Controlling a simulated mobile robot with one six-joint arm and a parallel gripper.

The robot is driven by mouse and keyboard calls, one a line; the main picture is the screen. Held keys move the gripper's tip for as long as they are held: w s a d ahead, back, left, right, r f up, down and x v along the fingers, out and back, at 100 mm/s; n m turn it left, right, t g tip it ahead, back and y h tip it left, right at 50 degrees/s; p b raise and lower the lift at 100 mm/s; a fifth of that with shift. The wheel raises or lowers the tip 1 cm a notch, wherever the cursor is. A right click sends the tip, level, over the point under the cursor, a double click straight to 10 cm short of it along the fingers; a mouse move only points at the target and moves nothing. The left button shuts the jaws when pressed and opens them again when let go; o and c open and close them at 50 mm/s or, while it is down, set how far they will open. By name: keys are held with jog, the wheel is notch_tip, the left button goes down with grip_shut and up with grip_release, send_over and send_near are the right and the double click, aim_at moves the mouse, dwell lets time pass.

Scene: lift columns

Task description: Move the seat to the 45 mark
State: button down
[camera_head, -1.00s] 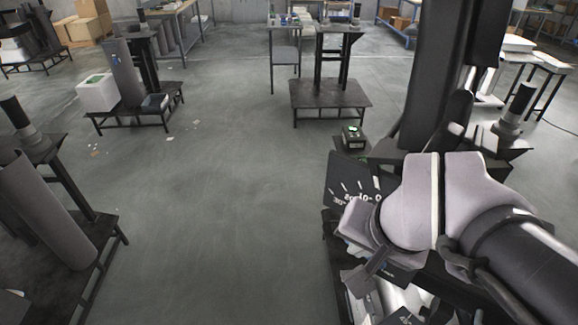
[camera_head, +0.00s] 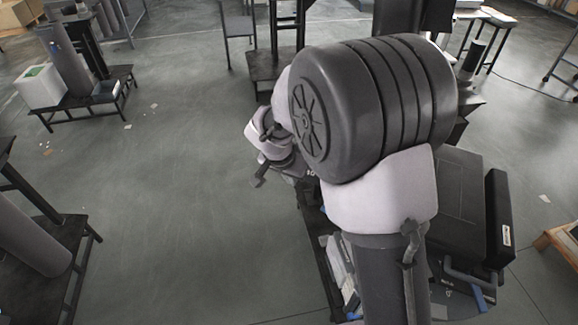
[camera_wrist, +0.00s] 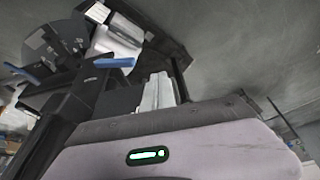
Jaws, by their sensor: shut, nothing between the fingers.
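I cannot pick out the seat with certainty. In the wrist view, a dark rounded plate with pale marks (camera_wrist: 68,38) is at the upper left; its numbers are too small to read. A blue handle (camera_wrist: 115,62) sits on dark parts below it, and a black bar slopes down from there. In the head view my gripper (camera_head: 261,178) is small and dark at the end of my bent arm, left of the large black joint. It is shut and empty, apart from the blue handle as far as I can see. My arm hides most of the marked plate in the head view.
A black stand with a grey tube and a white box (camera_head: 40,86) is at the upper left. Another grey tube (camera_head: 28,235) stands on a low black platform at the left edge. A wooden-edged table (camera_head: 560,240) is at the right.

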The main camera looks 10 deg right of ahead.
jog(key=w+d+f, duration=0.3)
jog(key=w+f, duration=0.2)
jog(key=shift+d+f+b, duration=0.15)
jog(key=shift+d+b, duration=0.15)
jog(key=shift+b, duration=0.15)
